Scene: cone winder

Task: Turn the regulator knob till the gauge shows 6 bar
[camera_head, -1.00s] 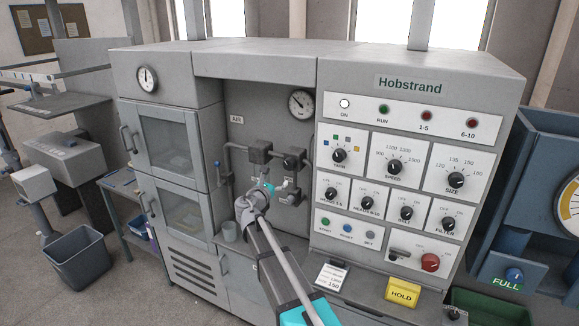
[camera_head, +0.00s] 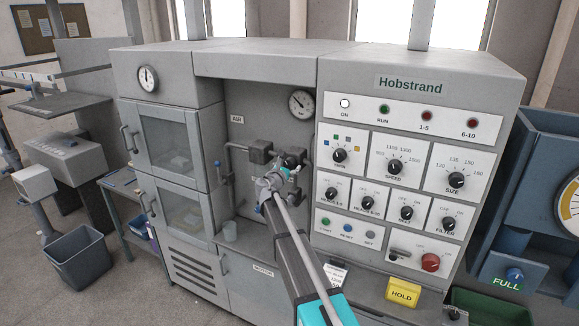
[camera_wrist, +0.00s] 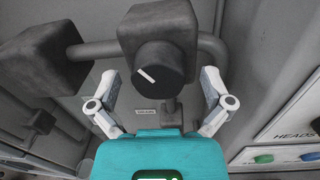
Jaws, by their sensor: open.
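The regulator knob (camera_wrist: 159,76) is round and black, on the front of a dark grey regulator block (camera_wrist: 160,22). Its white mark slants toward upper left. In the head view the regulator (camera_head: 296,153) is partly hidden by my gripper (camera_head: 288,172). In the wrist view my gripper (camera_wrist: 160,84) is open, with one finger on each side of the knob and gaps between. The knob is not gripped.
Pipes and another block (camera_head: 260,151) lie left of the regulator, under the AIR label (camera_head: 237,120). A control panel (camera_head: 317,150) with knobs borders the recess on the right. A second dial (camera_head: 147,78) is at upper left. A cup (camera_head: 229,231) stands on the ledge below.

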